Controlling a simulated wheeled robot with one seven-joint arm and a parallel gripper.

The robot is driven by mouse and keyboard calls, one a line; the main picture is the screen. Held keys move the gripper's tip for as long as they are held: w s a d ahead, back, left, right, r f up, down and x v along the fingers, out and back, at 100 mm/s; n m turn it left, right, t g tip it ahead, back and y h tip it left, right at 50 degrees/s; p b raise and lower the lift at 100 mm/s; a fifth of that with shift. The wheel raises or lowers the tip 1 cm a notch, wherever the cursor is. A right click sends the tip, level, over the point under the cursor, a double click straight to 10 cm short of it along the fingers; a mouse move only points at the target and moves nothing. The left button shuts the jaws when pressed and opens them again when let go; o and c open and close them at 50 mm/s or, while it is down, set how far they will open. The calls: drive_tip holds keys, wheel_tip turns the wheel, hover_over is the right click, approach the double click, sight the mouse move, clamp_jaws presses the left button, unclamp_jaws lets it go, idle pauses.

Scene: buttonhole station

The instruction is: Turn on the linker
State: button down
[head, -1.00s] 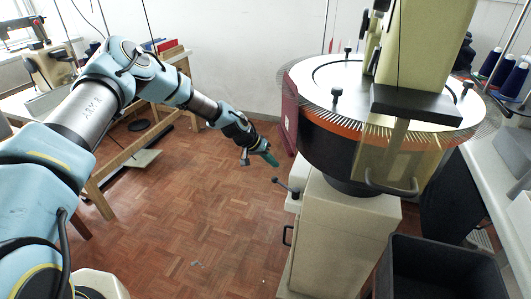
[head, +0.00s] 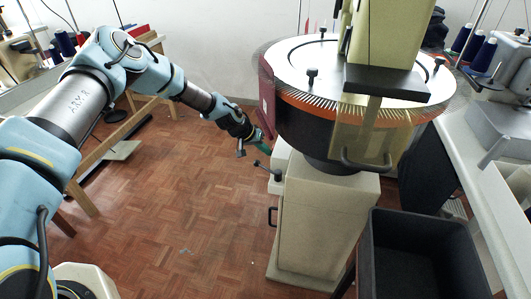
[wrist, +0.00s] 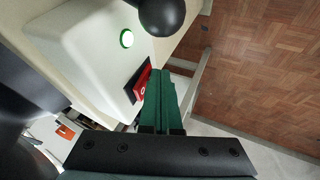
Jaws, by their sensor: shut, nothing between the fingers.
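The linker (head: 330,110) is a large round dial machine with rows of points on its rim, standing on a beige pedestal. In the wrist view, a red rocker switch (wrist: 141,86) marked 0 sits in a black frame on its pale housing. A round green light (wrist: 127,38) glows on the same housing. My gripper (wrist: 160,74) has its green fingers shut and empty, with the tips right beside the red switch; I cannot tell whether they touch it. In the head view my gripper (head: 265,147) is at the linker's left side, and the switch is hidden.
A lever with a black ball knob (wrist: 162,15) is close to my fingertips; its handle (head: 266,170) also shows in the head view. A dark bin (head: 420,225) stands in front of the linker, right. A grey bench (head: 475,165) is at right.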

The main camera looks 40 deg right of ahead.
drive_tip(key=shift+r, duration=0.15)
drive_tip(key=shift+r, duration=0.75)
